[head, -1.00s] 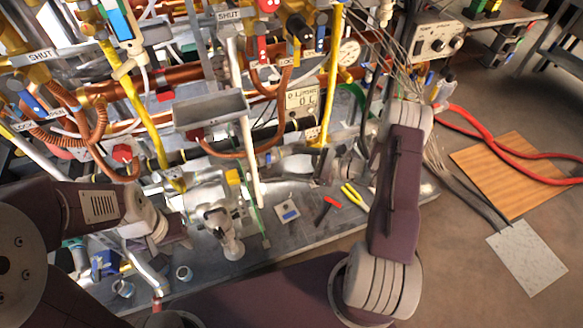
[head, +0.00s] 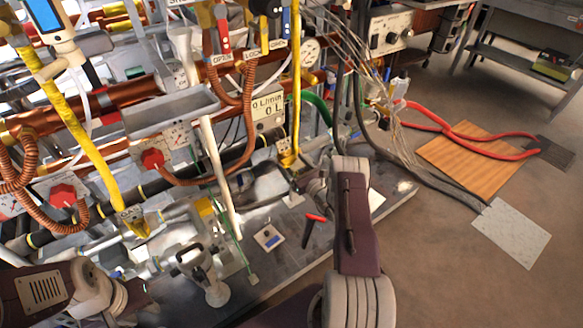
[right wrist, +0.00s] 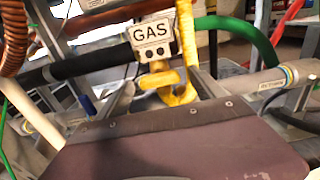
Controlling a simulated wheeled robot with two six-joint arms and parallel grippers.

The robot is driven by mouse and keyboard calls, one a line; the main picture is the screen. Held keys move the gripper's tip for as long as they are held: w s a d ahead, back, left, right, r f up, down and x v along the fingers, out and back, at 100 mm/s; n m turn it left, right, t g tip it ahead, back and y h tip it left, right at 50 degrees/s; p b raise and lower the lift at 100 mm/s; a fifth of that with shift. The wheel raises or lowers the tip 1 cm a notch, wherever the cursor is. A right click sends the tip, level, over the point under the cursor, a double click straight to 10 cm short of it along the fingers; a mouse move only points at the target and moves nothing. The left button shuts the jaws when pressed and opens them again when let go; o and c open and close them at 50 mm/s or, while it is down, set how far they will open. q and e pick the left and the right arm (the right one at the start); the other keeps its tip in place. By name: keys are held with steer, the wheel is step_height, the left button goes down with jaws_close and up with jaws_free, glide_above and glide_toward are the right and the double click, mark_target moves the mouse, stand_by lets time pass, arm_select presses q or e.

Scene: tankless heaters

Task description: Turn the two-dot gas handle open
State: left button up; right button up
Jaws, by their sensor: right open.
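In the right wrist view a white tag (right wrist: 153,36) reads GAS, with two dark dots below the word. The yellow gas handle (right wrist: 160,79) is right under it, beside the yellow pipe. In the head view this handle (head: 289,159) is at the foot of the middle yellow pipe. My right gripper (right wrist: 164,92) is open, with one grey finger on each side of the handle in the picture; I cannot tell if they touch it. In the head view my right gripper (head: 314,184) is just below and right of the handle. My left gripper (head: 138,298) is at the lower left, its fingers unclear.
Another yellow valve (head: 133,222) with a tag is at the left. A green hose (right wrist: 235,32) and a grey pipe (right wrist: 270,78) run close to the right gripper. A red-handled tool (head: 312,222) lies on the grey bench (head: 285,240). Copper hoses hang above.

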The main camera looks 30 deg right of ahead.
steer(key=shift+w, duration=0.3)
steer(key=c, duration=1.4)
steer(key=shift+o, duration=0.2)
steer(key=shift+n, duration=0.3)
steer(key=n, duration=0.3)
steer(key=shift+n+p, duration=0.35)
steer(key=shift+n, duration=0.05)
steer(key=n, duration=0.4)
steer(key=shift+a+p, duration=0.1)
steer(key=shift+p, duration=0.2)
steer(key=n, duration=0.4)
steer(key=shift+s+n+p, duration=0.1)
steer(key=shift+n+p, duration=0.25)
steer(key=shift+n, duration=0.05)
steer(key=n, duration=0.4)
steer(key=shift+f+p, duration=0.15)
steer(key=shift+p, duration=0.2)
steer(key=shift+n, duration=0.4)
